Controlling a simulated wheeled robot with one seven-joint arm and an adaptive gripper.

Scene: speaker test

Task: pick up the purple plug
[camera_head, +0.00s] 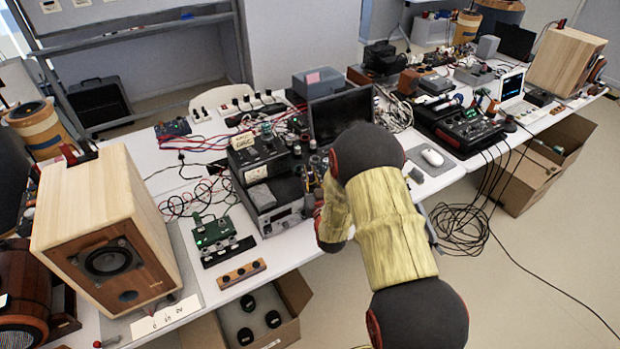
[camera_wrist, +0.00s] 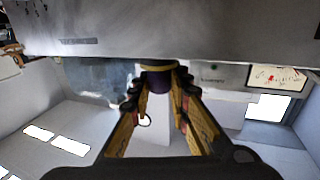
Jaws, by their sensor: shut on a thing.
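The purple plug (camera_wrist: 157,83) shows in the wrist view between the two fingertips, below a yellow band. My gripper (camera_wrist: 158,92) is shut on it, one dark-tipped finger on each side. The plug is close to a broad grey surface (camera_wrist: 100,42) across the top of the wrist view; I cannot tell whether it is still joined to anything there. In the head view, my yellow and black arm reaches to the front of the stacked grey instruments (camera_head: 280,215) and hides the plug and most of the gripper.
A wooden speaker (camera_head: 110,235) stands at the left and another wooden speaker (camera_head: 565,62) at the far right. A green circuit board (camera_head: 212,232), a dark monitor (camera_head: 340,112) and a white mouse (camera_head: 432,158) are on the table near my arm. Loose cables (camera_head: 460,225) hang at the right.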

